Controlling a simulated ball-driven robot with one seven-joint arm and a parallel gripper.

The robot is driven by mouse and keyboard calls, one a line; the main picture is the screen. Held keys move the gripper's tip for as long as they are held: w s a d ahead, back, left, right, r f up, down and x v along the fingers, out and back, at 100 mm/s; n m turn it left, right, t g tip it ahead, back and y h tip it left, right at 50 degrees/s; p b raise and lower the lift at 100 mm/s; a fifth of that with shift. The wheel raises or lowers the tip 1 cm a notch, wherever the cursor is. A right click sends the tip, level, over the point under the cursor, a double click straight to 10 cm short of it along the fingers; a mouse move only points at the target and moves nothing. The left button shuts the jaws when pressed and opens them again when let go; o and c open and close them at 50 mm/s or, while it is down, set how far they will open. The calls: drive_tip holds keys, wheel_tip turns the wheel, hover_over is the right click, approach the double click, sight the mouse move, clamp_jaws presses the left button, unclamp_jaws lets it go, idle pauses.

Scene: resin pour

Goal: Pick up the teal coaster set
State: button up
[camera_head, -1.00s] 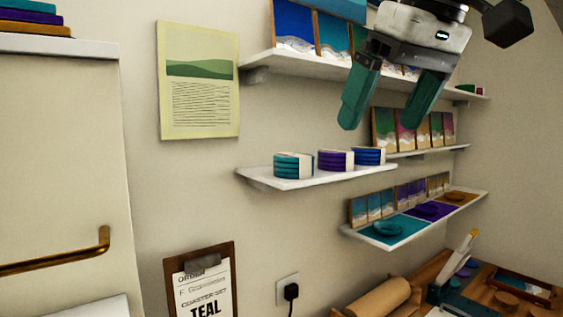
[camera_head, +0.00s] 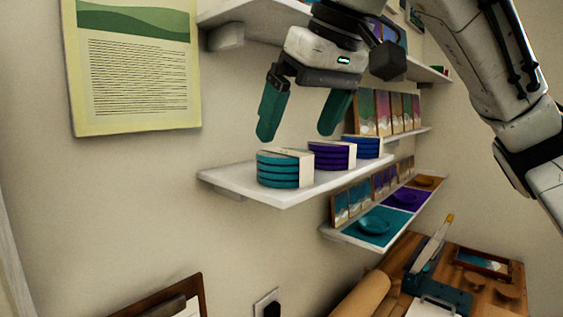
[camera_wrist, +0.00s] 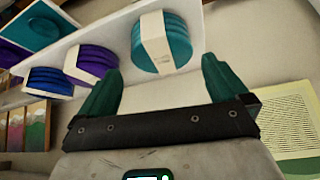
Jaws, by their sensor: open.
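The teal coaster set (camera_head: 277,170) is a short round stack with a pale band, standing at the near left end of a white wall shelf (camera_head: 235,181). The teal set is in full view.
A purple coaster set (camera_head: 333,155) and a blue one (camera_head: 364,147) stand on the same shelf, to the right. A shelf above (camera_head: 255,20) is close to my gripper in the picture. A lower shelf holds a teal dish (camera_head: 374,225). A poster (camera_head: 133,75) hangs at left.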

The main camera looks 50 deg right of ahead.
sight(285, 152)
drive_tip(key=shift+p+x, duration=0.9)
drive_tip(key=shift+x, duration=2.4)
drive_tip(key=shift+w+a, duration=0.1)
drive_tip(key=shift+a, duration=0.05)
drive_tip(key=shift+c, duration=0.4)
drive_tip(key=shift+r, duration=0.1)
drive_tip(key=c, duration=0.8)
drive_tip(key=shift+r, duration=0.1)
